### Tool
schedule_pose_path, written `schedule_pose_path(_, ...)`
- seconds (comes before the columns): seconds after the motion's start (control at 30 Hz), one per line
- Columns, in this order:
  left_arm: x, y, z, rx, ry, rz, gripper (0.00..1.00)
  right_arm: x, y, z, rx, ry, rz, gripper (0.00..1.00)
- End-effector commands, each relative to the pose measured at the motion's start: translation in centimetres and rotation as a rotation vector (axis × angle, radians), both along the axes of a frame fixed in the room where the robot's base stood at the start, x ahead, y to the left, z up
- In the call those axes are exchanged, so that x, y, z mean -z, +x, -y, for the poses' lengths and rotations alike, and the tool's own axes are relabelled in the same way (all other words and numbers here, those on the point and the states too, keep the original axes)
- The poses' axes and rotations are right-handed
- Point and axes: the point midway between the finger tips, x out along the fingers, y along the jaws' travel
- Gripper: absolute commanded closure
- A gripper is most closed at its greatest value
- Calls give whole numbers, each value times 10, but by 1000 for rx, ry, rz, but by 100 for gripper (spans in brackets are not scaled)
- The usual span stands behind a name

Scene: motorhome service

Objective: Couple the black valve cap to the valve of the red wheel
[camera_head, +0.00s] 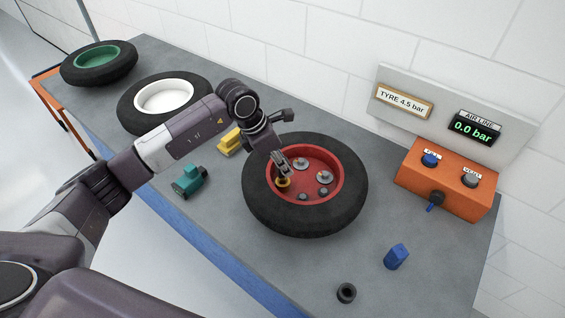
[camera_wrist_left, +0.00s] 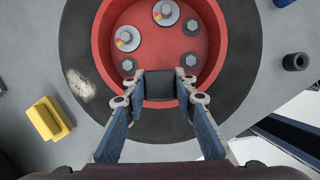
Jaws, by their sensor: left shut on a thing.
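The red wheel (camera_head: 325,218) lies flat on the bench with its black tyre around a red rim; the rim also shows in the wrist view (camera_wrist_left: 221,45). My left gripper (camera_head: 281,166) reaches down inside the near left part of the rim. In the wrist view its fingertips (camera_wrist_left: 160,80) are shut on a dark block-like piece, apparently the black valve cap (camera_wrist_left: 160,90).
A black hollow cylinder (camera_head: 346,293) and a blue piece (camera_head: 397,257) stand on the bench at right. A yellow block (camera_head: 230,141) and a teal fitting (camera_head: 188,181) are left. White (camera_head: 164,96) and green (camera_head: 98,54) wheels lie behind. An orange air box (camera_head: 447,180) stands by the wall.

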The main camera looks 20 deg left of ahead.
Motion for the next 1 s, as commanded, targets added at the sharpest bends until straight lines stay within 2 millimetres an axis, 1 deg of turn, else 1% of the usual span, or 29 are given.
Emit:
schedule_pose_path(0.1, 5, 0, 0, 0, 0, 1, 100, 5, 0, 0, 0, 0, 0, 100)
schedule_pose_path(1.0, 32, 0, 0, 0, 0, 1, 100, 30, 1, 0, 0, 0, 1, 100)
